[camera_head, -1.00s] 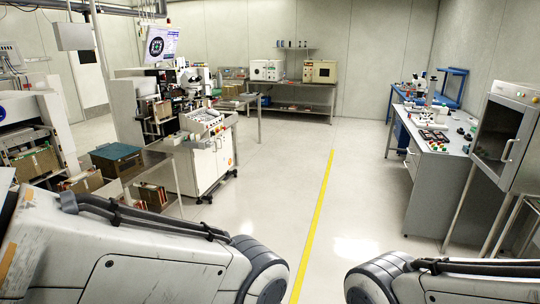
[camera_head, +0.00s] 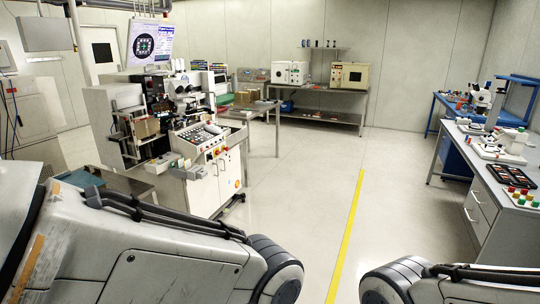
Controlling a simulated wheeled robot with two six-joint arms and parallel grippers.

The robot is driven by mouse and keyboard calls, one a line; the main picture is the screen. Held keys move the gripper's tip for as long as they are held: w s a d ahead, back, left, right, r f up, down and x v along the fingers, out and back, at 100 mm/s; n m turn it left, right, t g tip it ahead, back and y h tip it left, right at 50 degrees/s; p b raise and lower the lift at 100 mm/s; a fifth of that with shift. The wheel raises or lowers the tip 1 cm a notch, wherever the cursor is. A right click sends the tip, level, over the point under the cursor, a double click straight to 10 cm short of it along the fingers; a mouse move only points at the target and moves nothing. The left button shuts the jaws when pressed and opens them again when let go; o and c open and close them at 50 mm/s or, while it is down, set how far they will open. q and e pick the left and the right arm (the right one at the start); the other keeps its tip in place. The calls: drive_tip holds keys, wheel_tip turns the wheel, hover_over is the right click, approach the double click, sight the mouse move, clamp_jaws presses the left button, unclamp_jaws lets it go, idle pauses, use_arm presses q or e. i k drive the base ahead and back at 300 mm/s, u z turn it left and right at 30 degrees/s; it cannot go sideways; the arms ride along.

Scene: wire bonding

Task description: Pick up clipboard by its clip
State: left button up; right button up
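I cannot make out a clipboard in the head view. Both of my arms show only as white and dark grey links along the bottom edge, one at the lower left and one at the lower right. My left and right grippers are both outside the picture, so their fingers and anything in them are hidden.
A bonding machine (camera_head: 185,110) with a white cabinet (camera_head: 220,182) stands at left, below a hanging monitor (camera_head: 151,43). A steel bench (camera_head: 328,90) stands at the back. A grey workbench (camera_head: 482,205) stands at right. The floor (camera_head: 315,170) along the yellow line (camera_head: 349,225) is clear.

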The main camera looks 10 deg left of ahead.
sight(81, 178)
drive_tip(key=u, duration=0.25)
drive_tip(key=i, duration=1.9)
drive_tip(key=u, duration=1.15)
drive_tip(key=i, duration=1.5)
drive_tip(key=u, duration=1.35)
drive_tip(key=i, duration=0.85)
drive_tip(key=u, duration=0.25)
